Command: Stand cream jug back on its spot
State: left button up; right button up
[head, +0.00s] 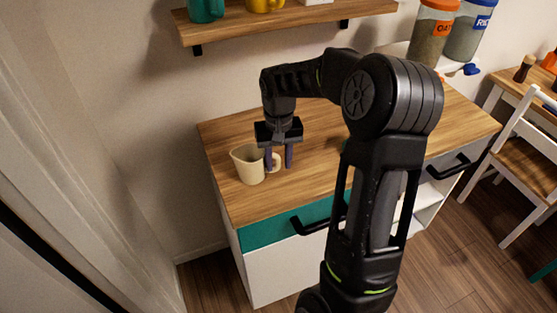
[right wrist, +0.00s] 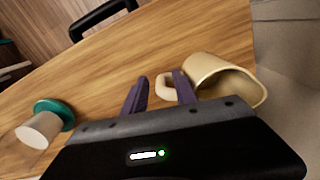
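The cream jug (head: 248,166) stands upright on the wooden cabinet top, near its left end, with its handle (head: 274,163) on the right side. My right gripper (head: 279,166) points down at the handle, its two dark purple fingers apart. In the right wrist view the jug (right wrist: 222,82) is at the right of the fingers. Its handle shows in the gap between the fingers (right wrist: 160,76), close to the right-hand finger. I cannot tell whether that finger touches it or passes into the loop. My left gripper is not in view.
A white cup with a teal end (right wrist: 40,128) is on the top in the right wrist view. Above the cabinet, a wall shelf (head: 280,22) holds a teal and a yellow mug. Jars (head: 432,35) stand at the back right. Bare wood lies behind the jug.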

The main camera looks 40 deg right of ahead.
notch_tip(320, 180, up, 12)
jog(key=shift+r, duration=0.2)
dwell(0.6)
dwell(0.8)
